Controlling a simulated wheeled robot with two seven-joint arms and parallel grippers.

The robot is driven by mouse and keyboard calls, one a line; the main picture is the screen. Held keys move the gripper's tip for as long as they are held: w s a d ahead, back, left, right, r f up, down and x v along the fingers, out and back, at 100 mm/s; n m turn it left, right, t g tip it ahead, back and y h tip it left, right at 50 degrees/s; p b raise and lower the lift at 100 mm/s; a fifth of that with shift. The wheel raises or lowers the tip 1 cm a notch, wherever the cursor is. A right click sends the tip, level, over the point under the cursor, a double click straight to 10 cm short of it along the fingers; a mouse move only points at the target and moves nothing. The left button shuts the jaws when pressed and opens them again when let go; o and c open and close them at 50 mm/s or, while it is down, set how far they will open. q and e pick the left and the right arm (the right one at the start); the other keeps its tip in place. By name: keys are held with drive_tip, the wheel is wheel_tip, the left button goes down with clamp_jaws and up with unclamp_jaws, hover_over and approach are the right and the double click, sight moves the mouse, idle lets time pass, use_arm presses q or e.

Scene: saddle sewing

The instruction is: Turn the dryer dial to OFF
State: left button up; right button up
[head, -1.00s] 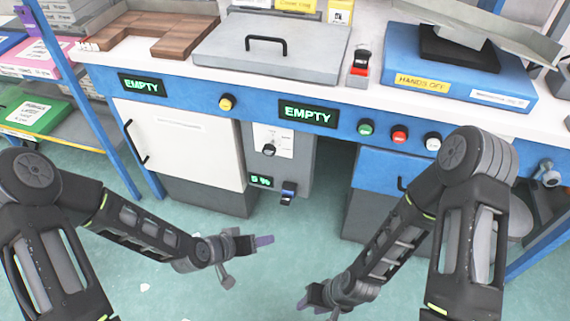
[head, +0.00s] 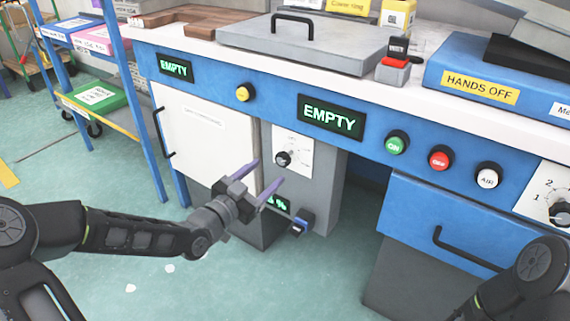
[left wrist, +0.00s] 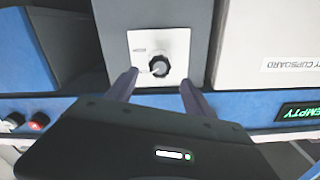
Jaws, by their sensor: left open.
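A small black dial (head: 283,158) sits on a white plate (head: 303,152) on the grey panel under the bench, below the right EMPTY display. In the left wrist view the dial (left wrist: 159,65) shows between my two fingertips, a little beyond them; its plate's lettering is too small to read. My left gripper (head: 258,182) is open and empty, its purple fingers pointing up and to the right, just left of and below the dial in the head view. I see no contact with the dial. My right arm shows at the lower right, but its gripper is out of view.
A green percent display (head: 277,203), partly behind my fingers, and a small dark-and-blue switch (head: 301,223) lie below the dial. A white cupboard door (head: 205,138) stands left. A drawer with a black handle (head: 465,250) is right. Another dial (head: 560,213) is far right.

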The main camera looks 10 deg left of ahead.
sight(281, 161)
use_arm(q)
drive_tip(key=b+x, duration=0.2)
drive_tip(key=x, duration=0.4)
drive_tip(key=shift+w+d+f+b, duration=0.1)
drive_tip(key=shift+w+f+b, duration=0.1)
drive_tip(key=shift+b, duration=0.15)
drive_tip(key=shift+w+d+r, duration=0.1)
drive_tip(key=shift+w+d, duration=0.15)
drive_tip(key=shift+w, duration=0.35)
drive_tip(key=shift+c, duration=0.5)
clamp_jaws()
